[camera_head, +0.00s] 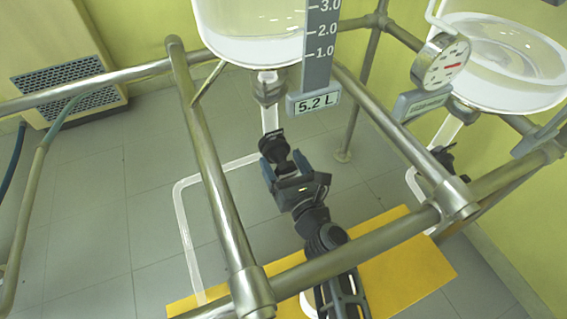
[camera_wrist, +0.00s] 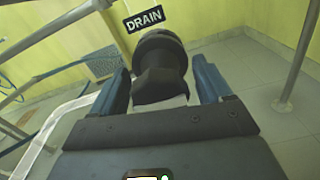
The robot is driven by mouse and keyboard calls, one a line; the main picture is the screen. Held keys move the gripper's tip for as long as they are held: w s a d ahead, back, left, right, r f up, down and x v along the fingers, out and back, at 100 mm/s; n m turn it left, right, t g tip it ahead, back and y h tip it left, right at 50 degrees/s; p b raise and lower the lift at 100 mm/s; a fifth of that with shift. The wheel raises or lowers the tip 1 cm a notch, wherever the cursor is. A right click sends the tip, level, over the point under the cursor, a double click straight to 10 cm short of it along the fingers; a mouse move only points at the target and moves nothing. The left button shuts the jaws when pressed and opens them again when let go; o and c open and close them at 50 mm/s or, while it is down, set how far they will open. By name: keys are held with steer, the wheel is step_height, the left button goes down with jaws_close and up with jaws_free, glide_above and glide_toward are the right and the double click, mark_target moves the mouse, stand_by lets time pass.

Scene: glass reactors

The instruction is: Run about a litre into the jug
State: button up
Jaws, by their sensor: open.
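A glass reactor (camera_head: 250,35) hangs at top centre, with a scale reading 5.2 L on its display (camera_head: 317,103). Below it is a black drain valve handle (camera_head: 271,140), also in the wrist view (camera_wrist: 160,62) under a DRAIN label (camera_wrist: 144,18). My gripper (camera_head: 287,166) is open, its blue fingers on either side of the handle in the wrist view (camera_wrist: 163,88). I cannot tell whether they touch it. No jug is clearly seen; a pale rounded thing (camera_head: 308,303) low in the head view is mostly hidden by my arm.
Metal frame bars (camera_head: 215,180) surround the work area. A pale tube (camera_head: 180,215) runs left and down towards a yellow mat (camera_head: 400,265). A second vessel (camera_head: 500,65) with a dial gauge (camera_head: 440,62) stands at right.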

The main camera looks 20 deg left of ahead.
steer(key=c, duration=1)
steer(key=shift+n, duration=0.3)
steer(key=n+b, duration=0.3)
steer(key=n, duration=0.1)
steer(key=shift+f, duration=0.15)
steer(key=n+b, duration=0.3)
steer(key=n, duration=0.3)
steer(key=shift+n, duration=0.3)
steer(key=n+b, duration=0.3)
steer(key=n, duration=0.3)
steer(key=shift+s+a+b, duration=0.1)
steer(key=shift+b, duration=0.2)
steer(key=n+b, duration=0.2)
steer(key=n, duration=0.3)
steer(key=shift+b, duration=0.3)
steer(key=shift+n, duration=0.4)
